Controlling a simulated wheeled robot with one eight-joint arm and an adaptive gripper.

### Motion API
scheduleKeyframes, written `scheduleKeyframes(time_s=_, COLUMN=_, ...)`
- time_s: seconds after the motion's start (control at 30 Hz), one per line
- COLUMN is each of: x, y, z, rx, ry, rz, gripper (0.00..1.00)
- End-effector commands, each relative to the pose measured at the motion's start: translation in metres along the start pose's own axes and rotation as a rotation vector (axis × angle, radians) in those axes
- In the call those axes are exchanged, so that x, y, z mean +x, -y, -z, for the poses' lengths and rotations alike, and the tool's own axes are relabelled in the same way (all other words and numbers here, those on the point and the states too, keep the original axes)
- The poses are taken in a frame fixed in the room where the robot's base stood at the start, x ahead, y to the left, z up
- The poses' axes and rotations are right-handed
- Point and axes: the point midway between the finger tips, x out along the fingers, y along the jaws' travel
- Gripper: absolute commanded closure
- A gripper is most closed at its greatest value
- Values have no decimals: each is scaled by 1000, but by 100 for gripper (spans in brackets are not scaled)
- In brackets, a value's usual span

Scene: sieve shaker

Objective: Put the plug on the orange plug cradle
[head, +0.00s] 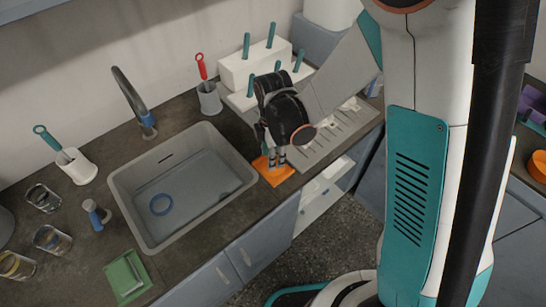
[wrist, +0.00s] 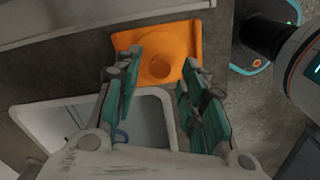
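The orange plug cradle (head: 267,171) lies on the dark counter between the sink and the grey drainer. In the wrist view the cradle (wrist: 185,38) is beyond my fingertips, with a round orange feature in its middle. My gripper (head: 277,160) points down over the cradle. In the wrist view my gripper (wrist: 163,62) has its fingers apart, with nothing seen between them. No plug can be clearly identified. A blue ring (head: 161,204) lies in the sink; I cannot tell whether it is the plug.
The grey sink (head: 120,185) is left of the cradle. The ribbed drainer (head: 345,133) and a white block with teal handles (head: 240,72) are close to my arm. A grey cup (head: 209,98) with a red-handled brush, glasses and a green tray (head: 128,278) stand on the counter.

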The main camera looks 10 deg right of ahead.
Motion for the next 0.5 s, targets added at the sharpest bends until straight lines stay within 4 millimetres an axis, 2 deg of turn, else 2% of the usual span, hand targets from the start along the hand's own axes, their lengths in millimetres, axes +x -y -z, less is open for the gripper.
scheduleKeyframes(time_s=0.03, x=-15, y=0, z=0, rx=0, ry=0, rz=0, gripper=62)
scheduleKeyframes(time_s=0.2, x=-51, y=0, z=0, rx=0, ry=0, rz=0, gripper=62)
scheduleKeyframes(time_s=0.4, x=-80, y=0, z=0, rx=0, ry=0, rz=0, gripper=62)
scheduleKeyframes(time_s=0.5, x=-88, y=0, z=0, rx=0, ry=0, rz=0, gripper=62)
